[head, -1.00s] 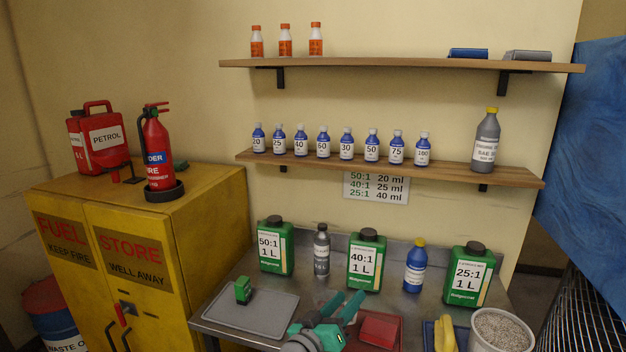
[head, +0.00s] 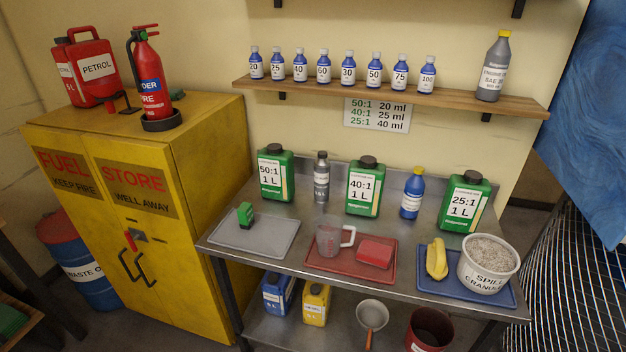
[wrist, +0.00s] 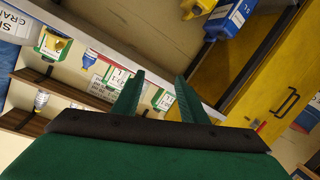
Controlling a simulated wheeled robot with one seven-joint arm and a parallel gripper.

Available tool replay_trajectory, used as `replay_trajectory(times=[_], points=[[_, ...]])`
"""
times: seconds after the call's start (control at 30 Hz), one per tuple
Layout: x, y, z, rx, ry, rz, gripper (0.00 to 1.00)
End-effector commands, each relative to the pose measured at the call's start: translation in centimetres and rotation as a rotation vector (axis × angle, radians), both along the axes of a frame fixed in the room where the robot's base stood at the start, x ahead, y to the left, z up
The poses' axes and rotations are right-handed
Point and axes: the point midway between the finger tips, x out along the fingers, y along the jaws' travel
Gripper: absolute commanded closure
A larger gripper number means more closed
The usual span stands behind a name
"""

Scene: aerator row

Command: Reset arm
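My gripper (wrist: 157,92) shows in the wrist view with its two green fingers spread apart and nothing held between them. Bottles, shelves and the yellow cabinet appear sideways well beyond the fingertips. My arm and gripper are out of the head view. In the head view, the steel bench (head: 305,240) bears three green jugs, the middle one marked 40:1 (head: 364,187). A clear measuring cup (head: 329,239) stands on the red tray (head: 350,272) beside a red folded cloth (head: 375,253).
The yellow fuel cabinet (head: 214,225) stands left of the bench, with a petrol can (head: 94,67) and fire extinguisher (head: 147,72) on top. A granule tub (head: 487,264) is at the bench's right end. A shelf (head: 400,96) holds several small blue bottles.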

Motion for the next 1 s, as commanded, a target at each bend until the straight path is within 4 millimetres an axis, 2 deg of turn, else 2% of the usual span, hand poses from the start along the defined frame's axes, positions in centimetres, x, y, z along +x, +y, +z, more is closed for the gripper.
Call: replay_trajectory(times=[0.03, 0.23, 0.47, 0.6, 0.8, 1.0], points=[[-2.0, 0.2, -0.7, 0.021, 0.012, 0.012, 0.61], [-8.6, 1.2, -1.5, 0.118, 0.027, 0.048, 0.61], [-15.8, 2.0, -0.8, 0.239, 0.033, 0.058, 0.61], [-19.8, 2.3, 0.5, 0.316, 0.032, 0.045, 0.61], [-23.7, 2.3, 2.4, 0.397, 0.022, 0.017, 0.61], [-25.1, 2.3, 3.4, 0.428, 0.015, 0.003, 0.61]])
